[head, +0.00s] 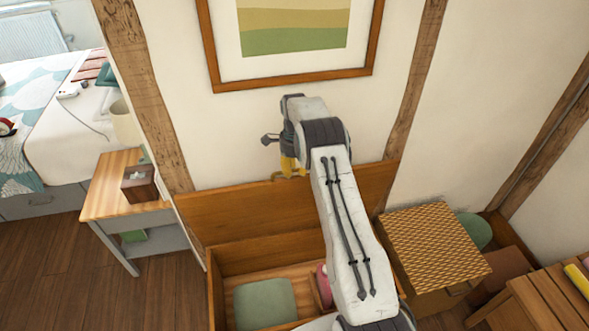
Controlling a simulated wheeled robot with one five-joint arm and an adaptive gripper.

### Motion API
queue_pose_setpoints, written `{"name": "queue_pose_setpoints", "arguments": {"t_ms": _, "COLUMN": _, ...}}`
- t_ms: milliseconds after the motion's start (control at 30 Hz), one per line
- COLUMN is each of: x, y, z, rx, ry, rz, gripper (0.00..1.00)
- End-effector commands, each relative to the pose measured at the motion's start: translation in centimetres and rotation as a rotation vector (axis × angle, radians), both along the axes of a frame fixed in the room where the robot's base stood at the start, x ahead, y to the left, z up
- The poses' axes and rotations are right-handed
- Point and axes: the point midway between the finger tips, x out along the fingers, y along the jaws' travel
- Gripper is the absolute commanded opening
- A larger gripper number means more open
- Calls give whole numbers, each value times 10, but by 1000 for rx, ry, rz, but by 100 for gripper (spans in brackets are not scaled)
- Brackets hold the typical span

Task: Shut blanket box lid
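The wooden blanket box (212,288) stands against the wall and is open. Its lid (225,212) is raised at the back, upright or nearly so. Inside lie a green folded cloth (264,303) and a pink item (323,285), partly hidden by my arm. My gripper (290,168) is at the end of my arm, over the upper edge of the lid in the picture. Only a small yellow part and dark pieces of it show. I cannot tell whether it touches the lid or whether its fingers are apart.
A side table (100,190) with a tissue box (140,183) stands left, beside a bed (60,130). A woven-top chest (432,245) stands close on the right, and a slatted wooden table (540,303) at lower right. A framed picture (293,80) hangs above. Floor is clear at lower left.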

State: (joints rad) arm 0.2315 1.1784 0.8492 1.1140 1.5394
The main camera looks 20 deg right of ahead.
Motion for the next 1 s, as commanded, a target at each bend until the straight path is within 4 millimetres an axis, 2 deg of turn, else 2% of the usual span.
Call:
{"name": "queue_pose_setpoints", "arguments": {"t_ms": 33, "x": 0, "y": 0, "z": 0, "rx": 0, "ry": 0, "rz": 0, "gripper": 20}}
{"name": "queue_pose_setpoints", "arguments": {"t_ms": 267, "x": 0, "y": 0, "z": 0, "rx": 0, "ry": 0, "rz": 0, "gripper": 0}}
{"name": "queue_pose_setpoints", "arguments": {"t_ms": 1000, "x": -2, "y": 0, "z": -4, "rx": 1, "ry": 5, "rz": -1, "gripper": 0}}
